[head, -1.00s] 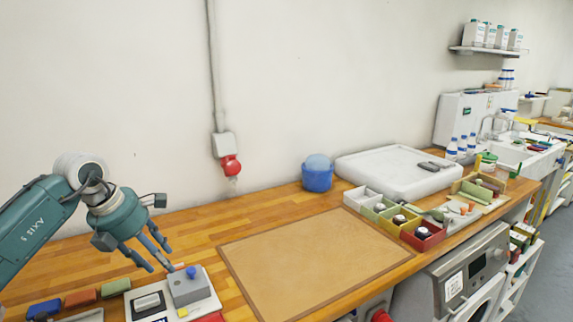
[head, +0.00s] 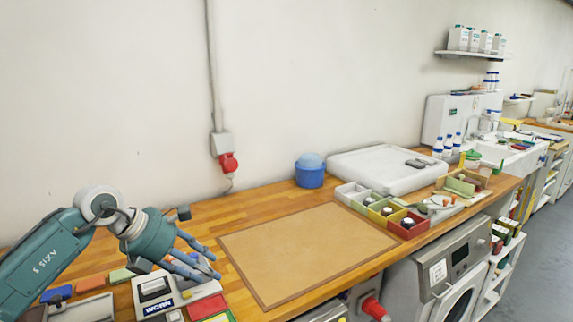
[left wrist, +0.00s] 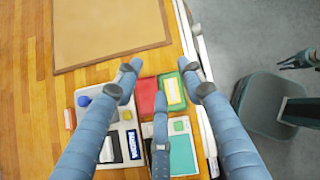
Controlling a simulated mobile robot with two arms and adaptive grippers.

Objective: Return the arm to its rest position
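My left gripper (head: 208,265) reaches in from the left in the head view, above the near left end of the wooden bench. Its blue-grey fingers are spread and hold nothing. A dark jointed end at the right edge of the left wrist view looks like my right gripper (left wrist: 298,61). It is too small to read its fingers.
A tan mat (head: 305,250) lies clear on the bench. A red plug (head: 228,163) hangs on the wall. A washing machine (head: 440,285) is below the bench front.

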